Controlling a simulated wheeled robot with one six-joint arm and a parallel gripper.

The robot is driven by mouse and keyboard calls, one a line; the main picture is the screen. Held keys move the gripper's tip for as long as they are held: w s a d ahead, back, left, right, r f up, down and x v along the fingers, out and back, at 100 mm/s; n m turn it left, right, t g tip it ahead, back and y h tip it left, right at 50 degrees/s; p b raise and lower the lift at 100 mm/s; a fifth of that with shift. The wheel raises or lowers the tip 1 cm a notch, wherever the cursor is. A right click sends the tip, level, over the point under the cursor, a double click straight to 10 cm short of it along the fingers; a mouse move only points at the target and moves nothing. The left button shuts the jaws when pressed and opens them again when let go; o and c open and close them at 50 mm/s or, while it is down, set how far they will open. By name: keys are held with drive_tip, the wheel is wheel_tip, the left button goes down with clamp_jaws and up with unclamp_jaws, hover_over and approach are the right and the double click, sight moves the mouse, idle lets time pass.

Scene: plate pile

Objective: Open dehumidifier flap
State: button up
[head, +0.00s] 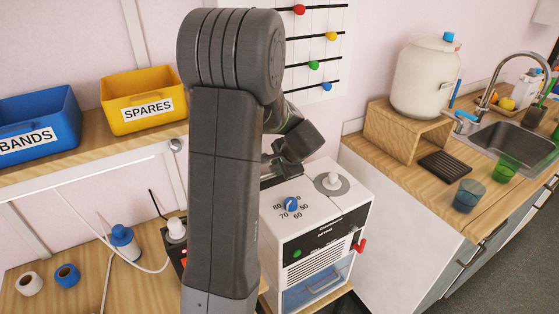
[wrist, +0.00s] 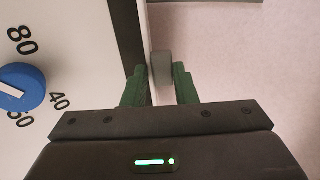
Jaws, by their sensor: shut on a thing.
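The white dehumidifier (head: 335,222) stands right of my arm in the head view. Its top has a blue dial (head: 291,205) with numbers and a grey round knob (head: 332,182); the dial also shows in the wrist view (wrist: 20,88). My gripper (wrist: 161,68) is at the edge of the white top, its green fingers shut on a small grey tab (wrist: 162,72). A dark strip (wrist: 129,38) runs along that edge beside the tab. In the head view my gripper (head: 270,166) is above the back left of the top, partly behind my arm. Whether the flap is raised cannot be told.
A red handle (head: 359,246) sticks out at the dehumidifier's right; a blue tank (head: 312,290) is low in front. The counter (head: 412,178) with a large jar (head: 425,78) stands right. Yellow (head: 138,92) and blue (head: 38,112) bins sit on the left shelf.

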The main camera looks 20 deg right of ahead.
drive_tip(key=shift+w+r+p, duration=0.15)
drive_tip(key=shift+w+p, duration=0.05)
drive_tip(key=shift+p, duration=0.2)
drive_tip(key=o, duration=0.9)
drive_tip(key=shift+c, duration=0.2)
drive_tip(key=b+v, duration=0.1)
drive_tip(key=v, duration=1.2)
drive_tip(key=shift+r, duration=0.45)
drive_tip(key=p+x, duration=0.1)
drive_tip(key=x, duration=1.2)
drive_tip(key=shift+f, duration=0.5)
